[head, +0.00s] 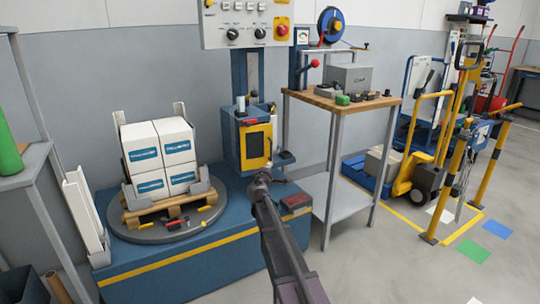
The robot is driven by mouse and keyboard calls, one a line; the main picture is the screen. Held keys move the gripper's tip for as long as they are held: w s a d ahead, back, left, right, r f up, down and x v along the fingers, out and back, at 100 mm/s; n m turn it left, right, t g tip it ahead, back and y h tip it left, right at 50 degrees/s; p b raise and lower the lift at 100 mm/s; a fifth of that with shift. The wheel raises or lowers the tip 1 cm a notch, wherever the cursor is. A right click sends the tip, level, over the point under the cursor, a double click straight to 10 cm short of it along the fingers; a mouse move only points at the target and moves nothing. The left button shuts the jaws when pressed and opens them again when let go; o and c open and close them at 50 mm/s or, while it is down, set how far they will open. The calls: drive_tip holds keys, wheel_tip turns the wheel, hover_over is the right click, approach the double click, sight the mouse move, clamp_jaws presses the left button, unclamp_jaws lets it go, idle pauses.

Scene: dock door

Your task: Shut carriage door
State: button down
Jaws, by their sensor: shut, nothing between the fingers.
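The carriage (231,138) is a blue box on the mast of the wrapping machine, in the middle of the head view. A small red part sits at the door's top edge. I cannot tell from this angle whether the door stands slightly ajar or flush. My gripper (272,178) is shut and empty, just below and in front of the door's lower edge. I cannot tell whether it touches the door. My arm reaches up from the bottom and hides part of the blue base.
A turntable (128,226) with a pallet of white boxes (160,155) stands left of the carriage. A control panel (247,22) is above. A wooden-topped table (330,101) stands close on the right.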

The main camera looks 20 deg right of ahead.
sight(271, 151)
drive_tip(key=a, duration=0.3)
drive_tip(key=shift+s+a+r+m+g+h, duration=0.1)
drive_tip(key=shift+s+a+m+g+h, duration=0.2)
drive_tip(key=shift+s+h, duration=0.1)
drive_tip(key=shift+d, duration=0.1)
drive_tip(key=x, duration=1.4)
drive_tip(key=shift+w+r, duration=0.1)
drive_tip(key=shift+a+x, duration=0.25)
drive_tip(key=shift+x, duration=1)
drive_tip(key=shift+w, duration=0.15)
drive_tip(key=s+d+v, duration=0.1)
drive_tip(key=d+v, duration=0.1)
drive_tip(key=v, duration=1.2)
drive_tip(key=shift+s, duration=0.2)
